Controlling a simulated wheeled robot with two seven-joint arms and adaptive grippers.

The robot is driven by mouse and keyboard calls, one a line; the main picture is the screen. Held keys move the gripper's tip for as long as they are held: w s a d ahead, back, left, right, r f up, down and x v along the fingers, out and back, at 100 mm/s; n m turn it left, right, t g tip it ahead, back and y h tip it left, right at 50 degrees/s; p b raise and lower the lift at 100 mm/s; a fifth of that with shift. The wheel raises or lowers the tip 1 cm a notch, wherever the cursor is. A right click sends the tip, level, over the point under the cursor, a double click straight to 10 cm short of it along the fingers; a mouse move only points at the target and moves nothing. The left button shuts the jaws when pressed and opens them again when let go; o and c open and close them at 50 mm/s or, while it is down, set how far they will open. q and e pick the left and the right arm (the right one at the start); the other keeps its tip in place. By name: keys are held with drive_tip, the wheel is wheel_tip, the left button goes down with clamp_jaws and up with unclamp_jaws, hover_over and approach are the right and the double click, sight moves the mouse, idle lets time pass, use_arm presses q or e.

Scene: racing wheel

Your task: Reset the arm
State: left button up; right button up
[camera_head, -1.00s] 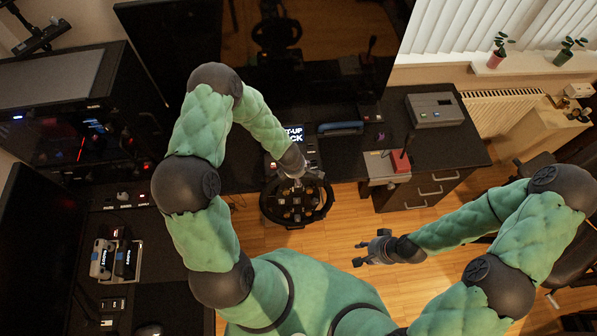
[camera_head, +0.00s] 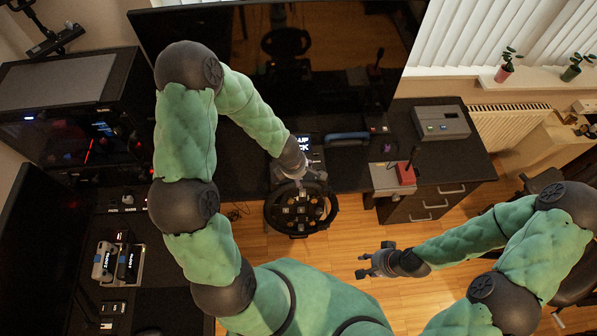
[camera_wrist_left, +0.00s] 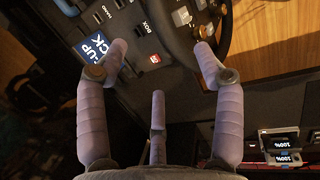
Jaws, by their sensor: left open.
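My left gripper (camera_head: 307,181) is over the top rim of the black racing wheel (camera_head: 300,231), between it and the lit panel behind. In the left wrist view its purple-grey fingers (camera_wrist_left: 161,55) are spread with nothing between them. The wheel's rim (camera_wrist_left: 226,30) shows beyond the right finger there; whether they touch is not clear. My right gripper (camera_head: 372,262) hangs above the wooden floor, right of the wheel. Its fingers look spread and it is empty.
A red-based joystick (camera_head: 406,172) and a grey box (camera_head: 441,122) stand on the right desk. A dark monitor (camera_head: 330,60) is behind the wheel. Two small devices (camera_head: 116,262) sit in a holder on the left desk. Floor (camera_head: 345,230) is open around my right gripper.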

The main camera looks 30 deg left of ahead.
use_arm(q)
drive_tip(key=shift+s+r, duration=0.2)
drive_tip(key=shift+r, duration=0.35)
drive_tip(key=s+d+f+m+g+h, duration=0.2)
drive_tip(key=s+d+f+m, duration=0.35)
drive_tip(key=s+m, duration=0.35)
drive_tip(key=s+d+f+m+g+h, duration=0.1)
drive_tip(key=s+d+f+m, duration=0.5)
drive_tip(key=m, duration=0.5)
wheel_tip(320, 180, down, 28)
drive_tip(key=d+m+b, duration=0.1)
drive_tip(key=b, duration=2.8)
drive_tip(key=shift+w, duration=0.2)
